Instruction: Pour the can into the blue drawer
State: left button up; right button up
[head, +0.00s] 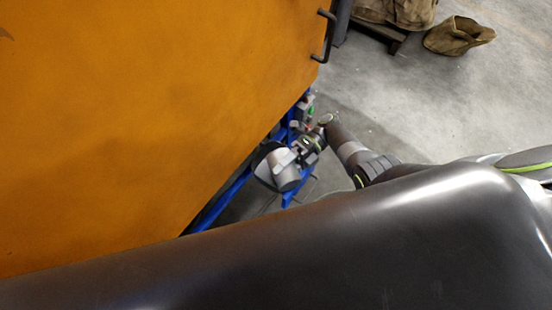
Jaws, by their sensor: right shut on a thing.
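My right gripper (289,159) is beside the orange panel's edge, at the end of an arm coming from the right. It is shut on a grey can (285,178), which looks tilted. The can is above or beside blue framework (232,190) that shows past the panel's edge. I cannot tell whether this blue part is the blue drawer, or whether the can touches it. The can's opening and contents cannot be made out. My left gripper is not in view.
A large orange panel (140,110) fills the left and hides much behind it. A dark handle (325,38) sits at its upper right edge. Brown sacks (458,36) lie at the top right. The grey concrete floor (430,110) is open on the right.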

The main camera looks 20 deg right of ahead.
jog(key=shift+w+r+m+g+y, duration=0.15)
jog(key=shift+w+r+m+y, duration=0.15)
jog(key=shift+m, duration=0.35)
jog(key=shift+w+r+m+g+y, duration=0.2)
jog(key=shift+r+m, duration=0.15)
jog(key=shift+m, duration=0.3)
dwell(2.7)
jog(key=shift+s+f+n+h, duration=0.5)
jog(key=shift+s+f+n, duration=0.1)
jog(key=shift+n, duration=0.5)
jog(key=shift+n+t, duration=0.4)
jog(key=shift+t, duration=0.15)
